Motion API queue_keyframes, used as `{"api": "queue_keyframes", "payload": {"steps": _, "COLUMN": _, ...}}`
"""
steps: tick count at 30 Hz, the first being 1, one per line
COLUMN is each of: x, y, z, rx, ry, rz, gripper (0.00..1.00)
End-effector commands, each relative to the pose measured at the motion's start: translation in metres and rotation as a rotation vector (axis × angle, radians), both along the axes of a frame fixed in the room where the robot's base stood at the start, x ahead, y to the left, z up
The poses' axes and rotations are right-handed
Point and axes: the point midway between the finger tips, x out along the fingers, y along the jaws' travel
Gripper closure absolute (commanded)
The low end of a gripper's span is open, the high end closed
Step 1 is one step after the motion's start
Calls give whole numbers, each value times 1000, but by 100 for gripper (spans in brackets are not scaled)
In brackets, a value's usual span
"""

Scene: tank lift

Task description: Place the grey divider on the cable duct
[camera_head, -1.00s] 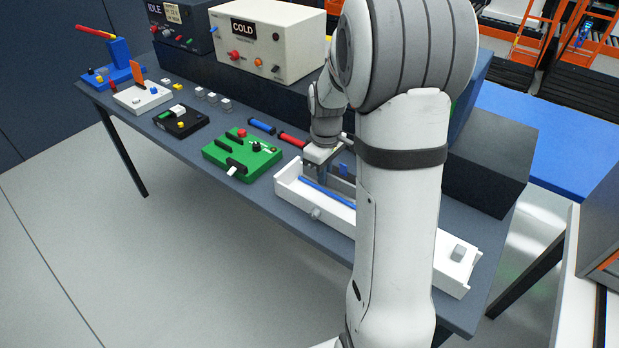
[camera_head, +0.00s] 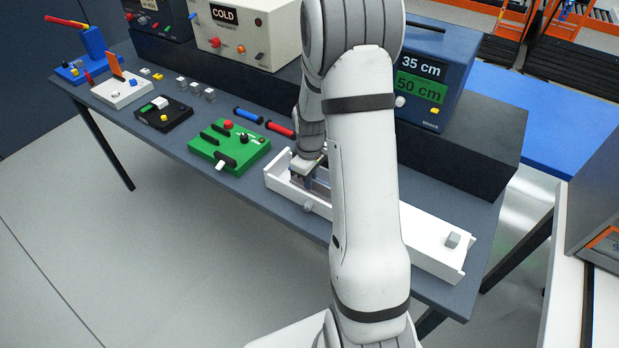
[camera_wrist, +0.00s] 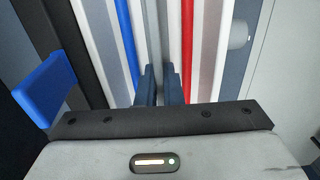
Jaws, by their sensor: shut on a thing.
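The cable duct (camera_head: 425,237) is a long white open channel along the table's front edge. In the wrist view, its pale wall (camera_wrist: 226,50) runs lengthwise beside the gripper. A blue cable (camera_wrist: 127,40) and a red cable (camera_wrist: 187,40) run along it, one on either side of the grey divider (camera_wrist: 153,35), a thin strip between my dark fingers. My gripper (camera_wrist: 160,88) is shut on the divider. In the head view, my gripper (camera_head: 311,180) is low at the duct's left part. My arm hides the duct's middle; whether the divider touches the floor cannot be told.
A green box (camera_head: 229,146) and blue and red cylinders (camera_head: 248,115) lie left of the duct. A dark raised block (camera_head: 460,150) stands behind it. A blue tab (camera_wrist: 45,88) is left of my gripper.

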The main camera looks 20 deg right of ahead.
Motion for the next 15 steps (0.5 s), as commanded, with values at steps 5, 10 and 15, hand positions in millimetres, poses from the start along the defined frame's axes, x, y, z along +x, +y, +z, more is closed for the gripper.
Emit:
{"api": "queue_keyframes", "payload": {"steps": 5, "x": 0, "y": 0, "z": -2, "rx": 0, "ry": -1, "rz": 1, "gripper": 100}}
{"api": "queue_keyframes", "payload": {"steps": 10, "x": 0, "y": 1, "z": -5, "rx": -1, "ry": -1, "rz": 1, "gripper": 100}}
{"api": "queue_keyframes", "payload": {"steps": 15, "x": 0, "y": 1, "z": -4, "rx": 0, "ry": 0, "rz": 2, "gripper": 83}}
